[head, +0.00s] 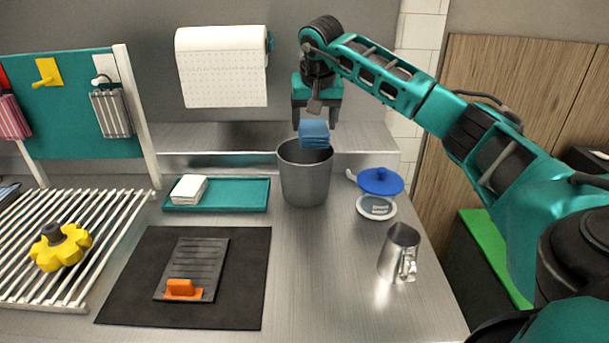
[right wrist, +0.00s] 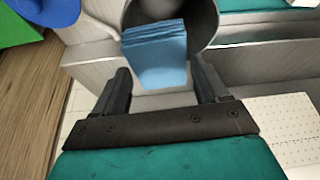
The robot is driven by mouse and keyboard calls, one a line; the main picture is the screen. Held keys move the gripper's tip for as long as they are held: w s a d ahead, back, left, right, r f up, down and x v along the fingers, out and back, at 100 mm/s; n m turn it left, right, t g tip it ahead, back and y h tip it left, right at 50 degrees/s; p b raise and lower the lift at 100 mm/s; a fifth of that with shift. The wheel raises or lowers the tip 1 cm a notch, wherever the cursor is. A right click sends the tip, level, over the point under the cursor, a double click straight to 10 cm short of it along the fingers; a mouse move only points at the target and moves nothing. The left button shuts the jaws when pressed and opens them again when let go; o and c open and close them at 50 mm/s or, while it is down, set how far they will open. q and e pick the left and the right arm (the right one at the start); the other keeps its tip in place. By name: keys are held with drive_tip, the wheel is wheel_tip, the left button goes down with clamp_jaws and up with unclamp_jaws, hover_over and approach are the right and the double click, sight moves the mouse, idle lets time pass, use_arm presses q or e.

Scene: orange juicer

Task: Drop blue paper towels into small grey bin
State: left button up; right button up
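The blue paper towels (head: 314,135), a folded stack, are in the air at the mouth of the small grey bin (head: 305,178), its far rim behind them. My right gripper (head: 316,118) points down over the bin, its fingers spread wide. In the right wrist view the blue towels (right wrist: 158,58) lie between and beyond the fingertips (right wrist: 160,68), with narrow gaps at both sides and the grey bin's opening (right wrist: 203,22) behind them. The fingers do not appear to press on the stack. The bin's inside is mostly hidden. My left gripper is not in view.
A teal tray (head: 240,195) with a white towel stack (head: 188,189) stands left of the bin. A blue-lidded container (head: 380,182) and a metal jug (head: 400,252) stand to its right. A paper roll (head: 222,68) hangs behind; a black mat (head: 245,290) lies in front.

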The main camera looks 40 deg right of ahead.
drive_tip(key=o, duration=0.4)
drive_tip(key=shift+r, duration=0.1)
drive_tip(key=v, duration=1.2)
drive_tip(key=shift+r, duration=0.35)
drive_tip(key=shift+s+a, duration=0.1)
drive_tip(key=shift+a, duration=0.05)
